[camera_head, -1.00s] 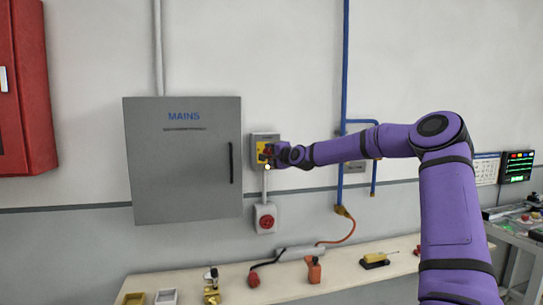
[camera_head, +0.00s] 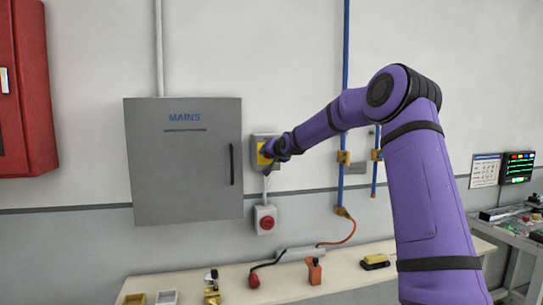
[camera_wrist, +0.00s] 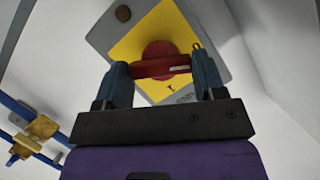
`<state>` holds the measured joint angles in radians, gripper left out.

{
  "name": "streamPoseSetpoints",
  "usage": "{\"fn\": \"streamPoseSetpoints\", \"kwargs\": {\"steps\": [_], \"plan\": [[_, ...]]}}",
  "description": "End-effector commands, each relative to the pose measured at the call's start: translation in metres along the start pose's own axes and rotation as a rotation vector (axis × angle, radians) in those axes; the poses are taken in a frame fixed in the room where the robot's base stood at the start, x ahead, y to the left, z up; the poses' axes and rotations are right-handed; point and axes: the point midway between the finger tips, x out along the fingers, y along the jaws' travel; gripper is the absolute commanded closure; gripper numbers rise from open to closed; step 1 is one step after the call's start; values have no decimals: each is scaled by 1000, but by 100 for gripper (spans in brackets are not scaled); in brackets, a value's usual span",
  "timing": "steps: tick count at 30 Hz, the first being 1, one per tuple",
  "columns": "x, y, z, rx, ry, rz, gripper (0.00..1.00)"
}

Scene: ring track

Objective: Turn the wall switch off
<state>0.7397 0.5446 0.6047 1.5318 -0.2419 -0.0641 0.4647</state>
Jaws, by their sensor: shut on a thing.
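The wall switch (camera_head: 255,141) is a grey box with a yellow plate, on the wall just right of the MAINS cabinet. My gripper (camera_head: 268,149) is at its front and hides most of it in the head view. In the wrist view the yellow plate (camera_wrist: 132,47) carries a red turning handle (camera_wrist: 160,66). The blue fingers of my gripper stand at both ends of the handle's bar, shut on it. The bar lies straight across between the fingers, while the plate looks tilted relative to the gripper. Lettering on the plate is too blurred to read.
The grey MAINS cabinet (camera_head: 185,165) stands close on the left. A box with a red knob (camera_head: 265,219) is below the switch. Blue pipes (camera_head: 344,110) run on the wall to the right. A bench (camera_head: 330,285) with several small things lies below.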

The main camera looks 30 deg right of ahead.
Motion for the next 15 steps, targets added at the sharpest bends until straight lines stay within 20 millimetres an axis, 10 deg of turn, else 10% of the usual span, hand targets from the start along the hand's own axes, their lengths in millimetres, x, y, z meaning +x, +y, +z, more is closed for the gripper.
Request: {"fn": "streamPoseSetpoints", "kwargs": {"steps": [15], "plan": [[1, -4, 2, -313, -2, 128, 60]]}}
